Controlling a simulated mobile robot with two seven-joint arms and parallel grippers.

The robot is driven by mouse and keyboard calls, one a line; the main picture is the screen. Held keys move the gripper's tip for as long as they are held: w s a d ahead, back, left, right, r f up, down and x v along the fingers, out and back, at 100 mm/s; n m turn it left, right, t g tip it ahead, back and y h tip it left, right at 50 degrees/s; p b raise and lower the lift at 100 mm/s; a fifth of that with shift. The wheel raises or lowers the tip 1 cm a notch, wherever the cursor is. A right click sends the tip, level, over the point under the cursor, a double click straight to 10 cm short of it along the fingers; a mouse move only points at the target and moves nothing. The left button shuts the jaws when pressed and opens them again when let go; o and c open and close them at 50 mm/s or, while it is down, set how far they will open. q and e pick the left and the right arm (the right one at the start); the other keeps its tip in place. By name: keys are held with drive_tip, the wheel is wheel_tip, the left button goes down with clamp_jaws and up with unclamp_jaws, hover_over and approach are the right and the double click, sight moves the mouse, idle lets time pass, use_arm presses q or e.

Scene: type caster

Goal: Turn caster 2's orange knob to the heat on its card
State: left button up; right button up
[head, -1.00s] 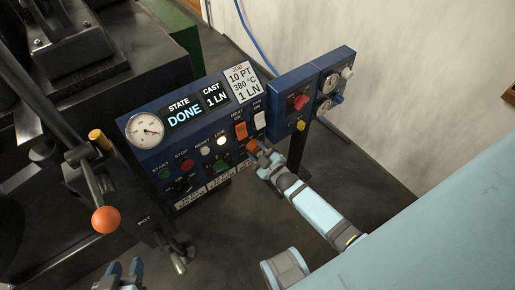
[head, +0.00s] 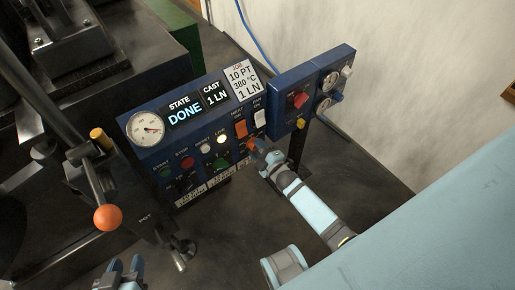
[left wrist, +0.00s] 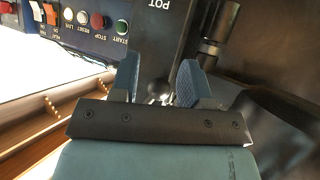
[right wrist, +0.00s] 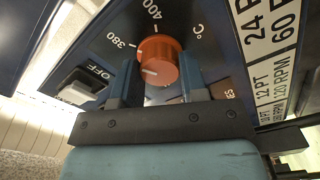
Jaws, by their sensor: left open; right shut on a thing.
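The orange knob (right wrist: 160,58) sits on the blue panel, with 380, 400 and °C printed around it in the right wrist view. Its white pointer line is toward the left, below the 380 mark. My right gripper (right wrist: 162,88) is shut on the knob, one finger on each side. In the head view my right gripper (head: 262,154) covers much of the knob. The white job card (head: 241,81) reads 10 PT, 380 °C, 1 LN. My left gripper (head: 123,273) is open and empty at the bottom, below the panel.
The state screen (head: 185,113) reads DONE; the cast screen (head: 214,94) reads 1 LN. An orange heat switch (head: 240,128) and white fan switch (head: 259,118) are just above the knob. A lever with an orange ball (head: 107,218) stands left.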

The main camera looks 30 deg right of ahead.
drive_tip(key=o, duration=0.9)
use_arm(q)
drive_tip(key=shift+s+a+f+p, duration=0.1)
drive_tip(key=shift+a+p, duration=0.1)
drive_tip(key=shift+p, duration=0.8)
use_arm(e)
drive_tip(key=shift+s+d, duration=0.3)
drive_tip(key=shift+s, duration=2)
drive_tip(key=shift+s+d, duration=0.35)
drive_tip(key=shift+s, duration=1.9)
drive_tip(key=shift+s+d, duration=0.3)
drive_tip(key=shift+s, duration=2)
use_arm(q)
drive_tip(key=shift+r, duration=0.25)
